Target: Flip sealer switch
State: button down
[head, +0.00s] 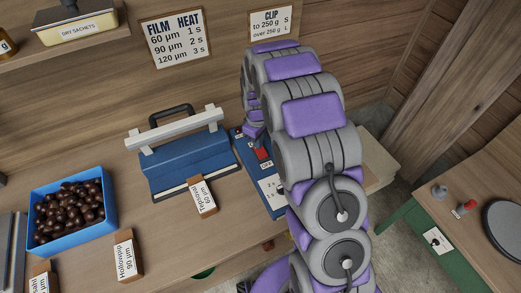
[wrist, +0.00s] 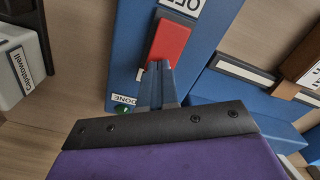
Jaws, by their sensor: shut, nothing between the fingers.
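The blue sealer (head: 185,163) stands on the bench with its white-edged lid raised. Its blue control box (head: 265,187) is at its right, with a red switch (head: 262,153) partly hidden by my arm. A green lamp (wrist: 123,109) by a "DONE" label is beside the fingers.
A blue bin (head: 72,237) of chestnuts stands on the left. A labelled block (head: 202,197) marked 60 µm sits in front of the sealer; another block (head: 127,255) is marked 90 µm. A wall sign (head: 177,38) lists film heat times. A green-sided table (head: 440,245) stands on the right.

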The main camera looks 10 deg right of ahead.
jog(key=shift+f, duration=0.15)
jog(key=shift+r+p, duration=1.3)
jog(key=shift+r, duration=2.2)
jog(key=s+r+m, duration=0.2)
jog(key=s+r, duration=0.4)
jog(key=s, duration=0.3)
jog(key=s+r+m, duration=0.2)
jog(key=s+r, duration=0.5)
jog(key=s, duration=0.2)
jog(key=s+r+m+g, duration=0.1)
jog(key=s+m, duration=0.1)
jog(key=s, duration=0.8)
jog(key=s+r+m, duration=0.1)
jog(key=s+m, duration=0.1)
jog(key=s, duration=0.9)
jog(key=shift+r+g, duration=0.4)
